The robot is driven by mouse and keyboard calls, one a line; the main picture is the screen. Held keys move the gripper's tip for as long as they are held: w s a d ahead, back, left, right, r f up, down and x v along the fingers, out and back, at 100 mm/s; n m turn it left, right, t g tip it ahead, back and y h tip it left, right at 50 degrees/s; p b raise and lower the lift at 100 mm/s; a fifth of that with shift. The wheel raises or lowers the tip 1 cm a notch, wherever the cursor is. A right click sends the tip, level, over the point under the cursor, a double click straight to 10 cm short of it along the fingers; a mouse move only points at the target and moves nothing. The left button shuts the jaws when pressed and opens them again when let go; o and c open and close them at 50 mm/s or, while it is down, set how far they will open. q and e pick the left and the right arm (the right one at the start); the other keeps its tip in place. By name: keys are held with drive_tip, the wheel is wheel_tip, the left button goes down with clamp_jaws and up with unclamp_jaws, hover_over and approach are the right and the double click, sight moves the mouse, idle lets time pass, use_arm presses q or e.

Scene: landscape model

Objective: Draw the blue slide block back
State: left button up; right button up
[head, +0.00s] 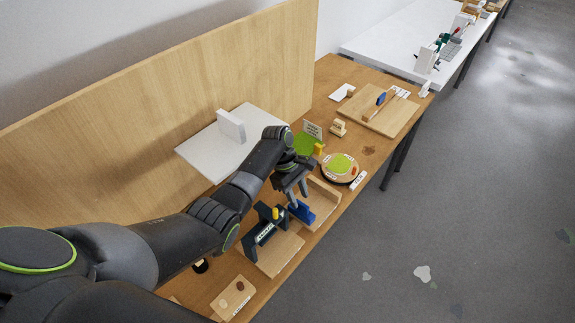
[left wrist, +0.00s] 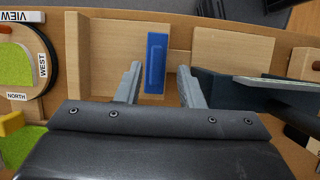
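The blue slide block (head: 301,211) sits on a light wooden base (head: 322,197) near the table's front edge, between a wooden end wall and a dark upright frame (head: 264,226). In the left wrist view the blue block (left wrist: 156,62) is a narrow upright shape with a raised strip, lying ahead and between the two fingers. My left gripper (head: 293,194) hangs just above and behind the block in the head view. Its fingers (left wrist: 158,85) are apart, with a gap on each side of the block. My right gripper is not in view.
A round green-topped disc (head: 340,167) with direction labels stands beyond the slide. A white panel (head: 222,143) lies behind my arm, before a tall wooden backboard (head: 160,90). A small board with knobs (head: 233,297) lies nearer. Open floor lies beyond the table's edge.

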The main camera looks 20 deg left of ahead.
use_arm(q)
drive_tip(key=b+v, duration=0.1)
drive_tip(key=v, duration=1.1)
drive_tip(key=shift+a+r, duration=0.15)
drive_tip(key=shift+r, duration=0.25)
